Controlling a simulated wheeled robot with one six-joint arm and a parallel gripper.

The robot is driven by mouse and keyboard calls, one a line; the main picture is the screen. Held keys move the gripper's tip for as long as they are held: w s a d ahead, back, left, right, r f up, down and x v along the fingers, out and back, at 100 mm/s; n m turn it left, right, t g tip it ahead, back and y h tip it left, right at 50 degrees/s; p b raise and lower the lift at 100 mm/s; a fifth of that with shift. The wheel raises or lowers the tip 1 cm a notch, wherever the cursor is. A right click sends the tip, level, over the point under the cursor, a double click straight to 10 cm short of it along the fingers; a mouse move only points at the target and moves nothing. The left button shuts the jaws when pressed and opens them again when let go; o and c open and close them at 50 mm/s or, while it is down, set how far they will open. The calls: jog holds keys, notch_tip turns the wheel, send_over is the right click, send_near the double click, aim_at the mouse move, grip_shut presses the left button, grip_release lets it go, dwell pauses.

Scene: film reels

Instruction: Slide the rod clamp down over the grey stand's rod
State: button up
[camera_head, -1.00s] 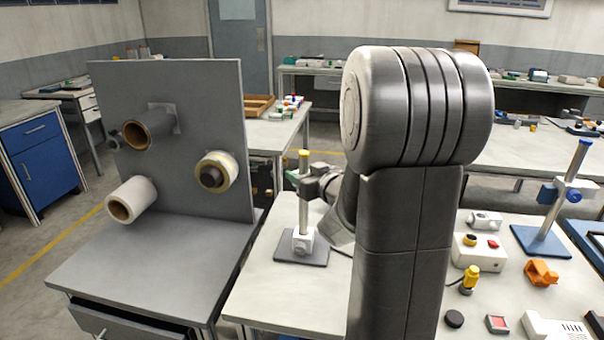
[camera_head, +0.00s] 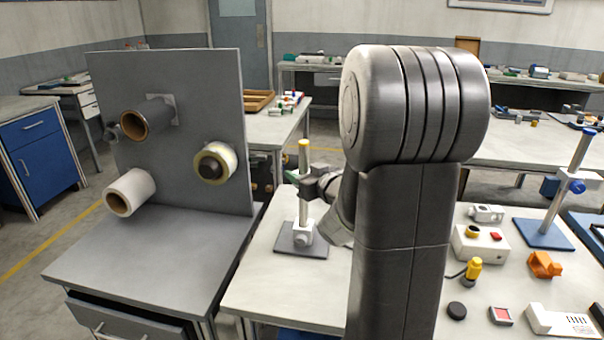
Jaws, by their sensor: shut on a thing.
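The grey stand has a flat dark grey base (camera_head: 290,241) on the near table and an upright pale rod (camera_head: 303,162) with a yellow top. A white block with a round knob (camera_head: 302,233) sits low at the rod, just above the base. My gripper (camera_head: 312,186) is at the rod, about halfway up, reaching in from the right. It is shut on the rod clamp, which is small and mostly hidden; a bit of green (camera_head: 292,177) shows left of the rod. I cannot tell whether the clamp is around the rod or beside it. My arm covers the table to the right.
A grey panel (camera_head: 180,85) with film rolls on pegs stands at left. A blue stand (camera_head: 543,234) with a blue clamp is at right. A control box (camera_head: 478,243), an orange part (camera_head: 544,264) and small items lie right of my arm. The table front of the grey stand is clear.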

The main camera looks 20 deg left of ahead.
aim_at(306, 217)
jog(key=shift+f+b, duration=0.9)
jog(key=shift+f, duration=0.35)
jog(key=shift+f, duration=0.1)
jog(key=shift+f+b, duration=2.1)
jog(key=shift+f, duration=0.3)
jog(key=shift+f+b, duration=2.15)
jog(key=shift+f, duration=0.35)
jog(key=o, duration=1.2)
jog(key=shift+f, duration=0.1)
jog(key=shift+c, duration=0.2)
jog(key=shift+d, duration=0.1)
